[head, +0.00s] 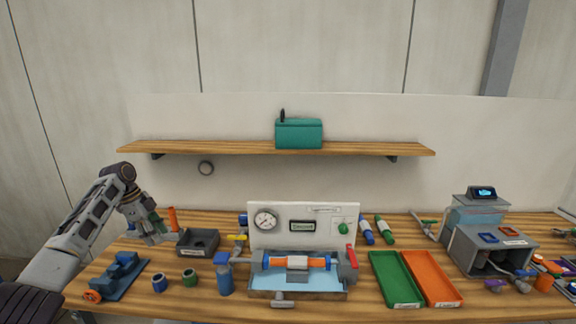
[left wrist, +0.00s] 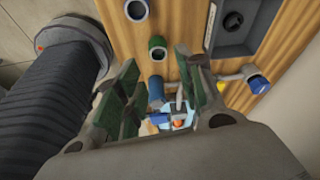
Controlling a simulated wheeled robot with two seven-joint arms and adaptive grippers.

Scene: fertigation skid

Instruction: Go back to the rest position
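My left gripper (head: 155,237) hangs at the left end of the wooden bench, in front of an orange upright thing (head: 173,218) and left of a dark grey box (head: 198,242). In the left wrist view its two green-padded fingers (left wrist: 150,97) stand apart with nothing between them. The bench lies beyond the fingers, with the blue ring (left wrist: 136,10) and the green ring (left wrist: 157,47) in sight. My right gripper does not show in either view.
The skid panel (head: 303,212) with gauge and water tray stands mid-bench. A blue bottle (head: 223,275), a blue vise-like fixture (head: 121,273), green (head: 384,262) and orange (head: 431,262) trays and a grey machine (head: 466,240) occupy the bench. A shelf (head: 220,147) holds a teal box (head: 298,134).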

